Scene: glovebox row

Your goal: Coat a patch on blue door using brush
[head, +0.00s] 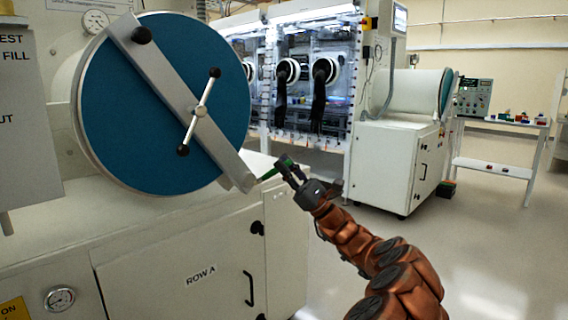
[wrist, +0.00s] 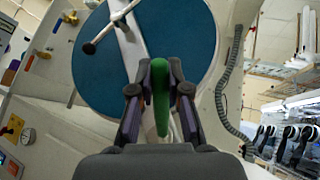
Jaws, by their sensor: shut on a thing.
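The blue door (head: 135,125) is a round disc at the left of the head view, with a grey diagonal bar and a T-shaped handle across it. It fills the upper middle of the wrist view (wrist: 185,40). My gripper (head: 287,168) is to the right of the door's lower right edge. In the wrist view my gripper (wrist: 160,90) is shut on the green brush (wrist: 161,100), which points toward the door. The brush's tip is hard to make out, and I cannot tell whether it touches anything. I see no clear coated patch on the door.
The diagonal bar (head: 165,85) and handle (head: 201,112) stand out from the door. A white cabinet (head: 200,260) is below it. A glovebox (head: 310,75) and a white side table (head: 500,165) stand farther back. The floor at right is clear.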

